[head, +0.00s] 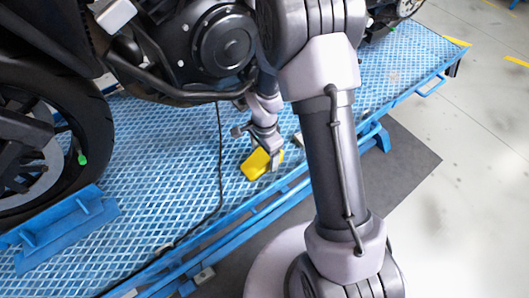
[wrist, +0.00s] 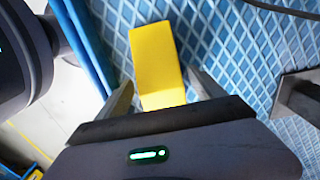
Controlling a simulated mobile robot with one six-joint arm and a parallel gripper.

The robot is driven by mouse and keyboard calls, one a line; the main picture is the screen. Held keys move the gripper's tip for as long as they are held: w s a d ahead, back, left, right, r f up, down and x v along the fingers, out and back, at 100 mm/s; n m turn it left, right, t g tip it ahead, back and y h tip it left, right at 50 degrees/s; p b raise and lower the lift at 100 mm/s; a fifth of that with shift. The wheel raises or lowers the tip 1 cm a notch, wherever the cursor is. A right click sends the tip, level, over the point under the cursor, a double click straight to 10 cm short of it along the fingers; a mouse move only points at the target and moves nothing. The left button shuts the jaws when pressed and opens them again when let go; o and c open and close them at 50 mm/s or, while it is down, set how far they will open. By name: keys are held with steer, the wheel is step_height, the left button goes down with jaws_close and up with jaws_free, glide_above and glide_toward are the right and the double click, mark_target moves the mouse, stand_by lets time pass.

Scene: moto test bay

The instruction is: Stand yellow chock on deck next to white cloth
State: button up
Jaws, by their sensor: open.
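The yellow chock (head: 256,165) is on the blue lattice-patterned deck (head: 160,165), near its front edge. It also shows in the wrist view (wrist: 157,55) as a plain elongated yellow block. My gripper (head: 265,162) is low over the deck at the chock. In the wrist view my gripper (wrist: 161,88) is open, with one finger on each side of the chock's near end. I cannot tell whether either finger touches it. I make out no clear white cloth; a small pale patch beside my arm in the head view is too hidden to name.
A motorcycle (head: 190,45) stands on the deck behind my gripper, with its wheel (head: 95,130) at left. A blue wheel bracket (head: 65,230) lies at front left. A black cable (head: 220,150) runs down across the deck. A grey metal piece (wrist: 300,95) stands right of the chock.

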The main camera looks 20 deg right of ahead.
step_height(320, 180, up, 14)
steer(key=f+p, duration=0.1)
steer(key=p, duration=0.4)
step_height(320, 180, up, 11)
steer(key=n+t, duration=0.2)
steer(key=n, duration=0.1)
glide_above(264, 153)
steer(key=s+a, duration=0.1)
steer(key=s, duration=0.2)
steer(key=s+a+r+n+t+y, duration=0.1)
steer(key=s+a+r+n+t, duration=0.1)
steer(key=s+r, duration=0.4)
steer(key=s+a+r+n+t+y, duration=0.1)
steer(key=s+r+n, duration=0.4)
steer(key=s, duration=0.3)
steer(key=shift+s+a+r+t, duration=0.3)
steer(key=shift+a+r+t, duration=0.1)
steer(key=shift+r, duration=0.15)
